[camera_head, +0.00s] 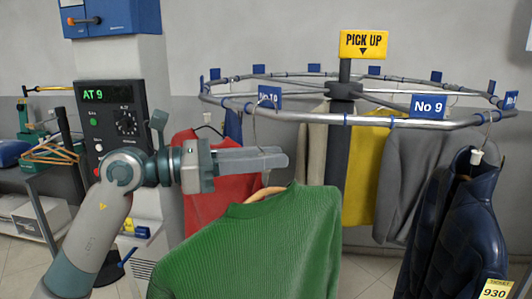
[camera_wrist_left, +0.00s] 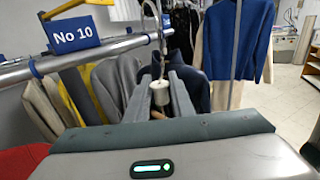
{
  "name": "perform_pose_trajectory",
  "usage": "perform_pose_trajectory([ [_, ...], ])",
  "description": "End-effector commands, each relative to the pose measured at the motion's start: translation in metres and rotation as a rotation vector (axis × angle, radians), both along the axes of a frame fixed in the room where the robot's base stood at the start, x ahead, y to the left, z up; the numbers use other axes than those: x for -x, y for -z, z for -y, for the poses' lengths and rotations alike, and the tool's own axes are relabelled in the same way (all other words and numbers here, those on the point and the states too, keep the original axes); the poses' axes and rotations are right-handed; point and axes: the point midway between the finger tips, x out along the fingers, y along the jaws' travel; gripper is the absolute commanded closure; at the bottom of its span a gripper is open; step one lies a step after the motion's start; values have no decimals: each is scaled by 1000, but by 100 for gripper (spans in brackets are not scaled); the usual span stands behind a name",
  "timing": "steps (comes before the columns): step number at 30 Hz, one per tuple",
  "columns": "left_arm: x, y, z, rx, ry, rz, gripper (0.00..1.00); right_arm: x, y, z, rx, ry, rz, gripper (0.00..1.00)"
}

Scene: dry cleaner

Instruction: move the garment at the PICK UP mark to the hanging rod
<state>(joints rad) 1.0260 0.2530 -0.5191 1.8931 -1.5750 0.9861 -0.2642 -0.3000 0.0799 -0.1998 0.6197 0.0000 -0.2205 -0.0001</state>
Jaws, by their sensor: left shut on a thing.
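A green knitted sweater (camera_head: 250,245) hangs on a wooden hanger (camera_head: 266,193) at the front of the round conveyor. My left gripper (camera_head: 268,158) is shut on the hanger's neck, above the sweater's collar. In the left wrist view the white neck piece (camera_wrist_left: 160,94) sits between the fingers, with the metal hook rising above. The hook overlaps the conveyor rail (camera_head: 310,116) near the No 10 tag (camera_head: 269,97); I cannot tell whether it touches. A yellow PICK UP sign (camera_head: 364,43) stands on the central post. My right gripper and the separate hanging rod cannot be identified here.
A navy jacket (camera_head: 455,225) with a yellow 930 ticket (camera_head: 496,289) hangs at the right, near the No 9 tag (camera_head: 428,106). Red, yellow and grey garments hang behind the sweater. A control panel (camera_head: 110,120) reading AT 9 stands at the left.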

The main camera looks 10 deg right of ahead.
Motion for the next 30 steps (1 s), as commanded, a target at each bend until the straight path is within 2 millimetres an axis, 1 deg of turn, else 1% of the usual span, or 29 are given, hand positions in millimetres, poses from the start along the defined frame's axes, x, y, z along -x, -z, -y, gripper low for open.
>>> perform_pose_trajectory([
  [11, 0, -1, -1, 3, -1, 2, 100, 0, 0, 0, 0, 0, 1, 100],
  [17, 4, -2, -8, 4, -1, 3, 100, 0, -1, 0, 0, 0, 1, 100],
  [23, 12, -1, -23, 4, -1, 2, 100, 0, -2, 0, 0, 0, 1, 100],
  [30, 25, -1, -48, 3, -2, 2, 100, 0, -4, -1, -1, 0, 1, 100],
])
